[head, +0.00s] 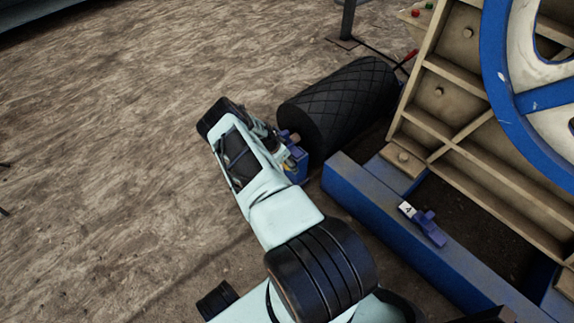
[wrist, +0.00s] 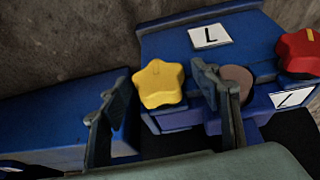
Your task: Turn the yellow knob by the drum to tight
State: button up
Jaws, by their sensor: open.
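The yellow star-shaped knob (wrist: 158,84) sits on a blue housing (wrist: 180,45) in the wrist view. A short line marks its top face. My gripper (wrist: 161,80) is open, one finger at the left of the knob and the other at its right. I cannot tell how deep the fingertips reach or whether they touch it. In the head view my gripper (head: 284,150) is at the near end of the black ribbed drum (head: 345,100), by a small blue block (head: 299,166). My arm hides most of the knob there.
A red star knob (wrist: 300,52) is at the right in the wrist view, near two white labels, one marked L (wrist: 210,36). A brownish disc (wrist: 236,78) is beside the right finger. The crusher's blue frame beam (head: 400,225) and blue wheel (head: 520,100) stand right. Open ground lies left.

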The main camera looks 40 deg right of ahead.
jog(key=shift+c, duration=0.3)
jog(key=c, duration=1.1)
jog(key=shift+s+r+t+p, duration=0.15)
jog(key=shift+t+p, duration=0.15)
jog(key=shift+p, duration=0.3)
jog(key=shift+r+t+p, duration=0.1)
jog(key=shift+t+p, duration=0.3)
jog(key=shift+p, duration=0.2)
jog(key=shift+s+m+t+p, duration=0.1)
jog(key=shift+m+t+p, duration=0.3)
jog(key=shift+t+p, duration=0.4)
jog(key=shift+f+t+p, duration=0.2)
jog(key=shift+t+p, duration=0.4)
jog(key=shift+t, duration=0.7)
jog(key=shift+m, duration=0.3)
